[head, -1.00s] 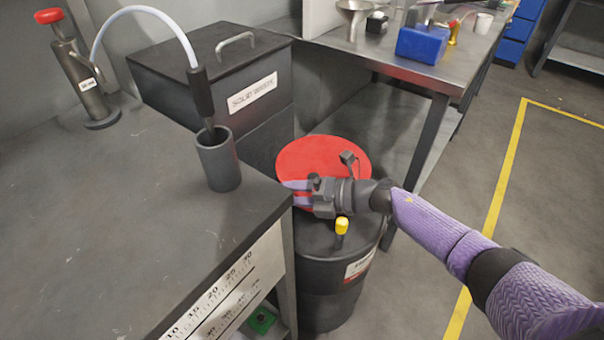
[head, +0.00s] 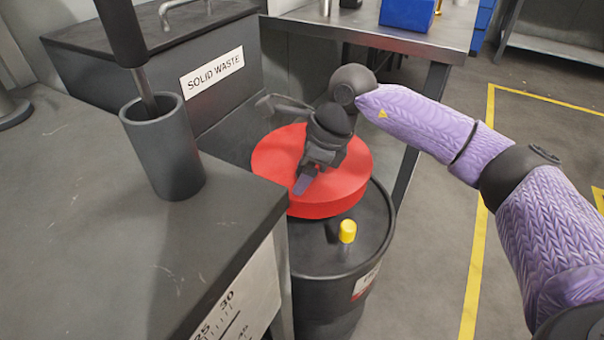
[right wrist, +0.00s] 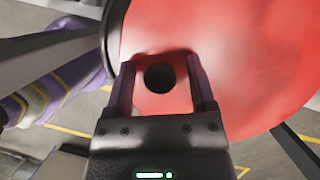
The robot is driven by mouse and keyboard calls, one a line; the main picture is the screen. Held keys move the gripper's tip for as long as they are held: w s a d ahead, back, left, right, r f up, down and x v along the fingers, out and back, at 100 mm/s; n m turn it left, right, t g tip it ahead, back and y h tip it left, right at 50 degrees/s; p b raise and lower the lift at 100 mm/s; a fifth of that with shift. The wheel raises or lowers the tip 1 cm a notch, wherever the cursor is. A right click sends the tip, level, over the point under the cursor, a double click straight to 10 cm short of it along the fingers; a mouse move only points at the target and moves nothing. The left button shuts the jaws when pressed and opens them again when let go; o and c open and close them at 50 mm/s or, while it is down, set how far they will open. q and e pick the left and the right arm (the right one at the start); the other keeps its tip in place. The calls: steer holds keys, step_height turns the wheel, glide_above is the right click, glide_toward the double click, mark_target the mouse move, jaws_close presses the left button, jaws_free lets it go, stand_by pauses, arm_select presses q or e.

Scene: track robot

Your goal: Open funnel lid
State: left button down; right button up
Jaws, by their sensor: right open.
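The round red funnel lid (head: 352,178) lies on top of a black drum (head: 320,265) and looks shut. My right gripper (head: 304,184) is over the lid, its purple fingers pointing down toward the lid's front edge. In the right wrist view the gripper (right wrist: 162,78) is open, with red lid surface (right wrist: 235,60) behind it. A dark round spot (right wrist: 159,77) shows between the fingers; I cannot tell if it is a hole or a knob. I cannot tell whether the fingers touch the lid. My left gripper is out of view.
A yellow cap (head: 347,231) stands on the drum top in front of the lid. A dark bench (head: 80,250) with a grey cup (head: 165,160) is at the left. A solid waste box (head: 150,60) and a metal table (head: 350,28) stand behind. Floor at the right is clear.

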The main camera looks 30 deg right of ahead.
jaws_close()
stand_by(1.0)
stand_by(0.4)
